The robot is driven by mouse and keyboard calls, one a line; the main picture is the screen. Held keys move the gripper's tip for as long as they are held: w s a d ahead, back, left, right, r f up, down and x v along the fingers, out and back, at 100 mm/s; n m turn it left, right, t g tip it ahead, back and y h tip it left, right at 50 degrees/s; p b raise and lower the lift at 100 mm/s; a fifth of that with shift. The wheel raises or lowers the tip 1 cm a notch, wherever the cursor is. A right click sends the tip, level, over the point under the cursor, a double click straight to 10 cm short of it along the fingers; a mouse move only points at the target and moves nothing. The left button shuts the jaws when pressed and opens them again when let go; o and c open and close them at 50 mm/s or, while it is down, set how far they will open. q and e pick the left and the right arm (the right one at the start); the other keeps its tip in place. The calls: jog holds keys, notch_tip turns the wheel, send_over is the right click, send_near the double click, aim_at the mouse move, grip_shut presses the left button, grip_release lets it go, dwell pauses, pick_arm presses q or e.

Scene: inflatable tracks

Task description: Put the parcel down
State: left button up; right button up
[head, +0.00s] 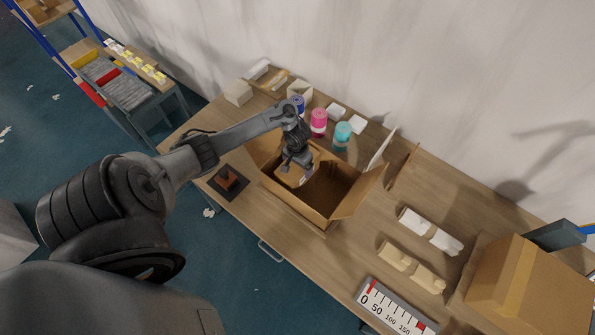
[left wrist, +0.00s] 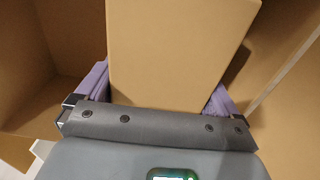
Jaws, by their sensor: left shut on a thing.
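The parcel is a small plain brown cardboard box (left wrist: 175,55) in the left wrist view, filling the space between the purple finger pads. In the head view the parcel (head: 290,178) shows under my left gripper (head: 297,165), at the left end of an open cardboard carton (head: 325,190). My left gripper is shut on the parcel and points down into the carton. I cannot tell whether the parcel touches the carton's floor. The carton stands on the wooden table (head: 330,270) with its flaps open. My right gripper is not in view.
Blue, pink (head: 318,122) and teal (head: 342,134) rolls stand behind the carton. A stamp on a dark pad (head: 227,180) lies to its left. White (head: 430,231) and tan rolls, a large closed box (head: 530,290) and a scale display (head: 395,308) are to the right.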

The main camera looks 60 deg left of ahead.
pick_arm(q)
jog(key=shift+f+b, duration=0.45)
jog(key=shift+f, duration=1.3)
jog(key=o, duration=1.2)
notch_tip(320, 180, up, 11)
jog(key=p, duration=0.4)
jog(key=shift+a+f, duration=0.1)
jog(key=shift+r+p, duration=0.65)
jog(key=shift+p, duration=0.05)
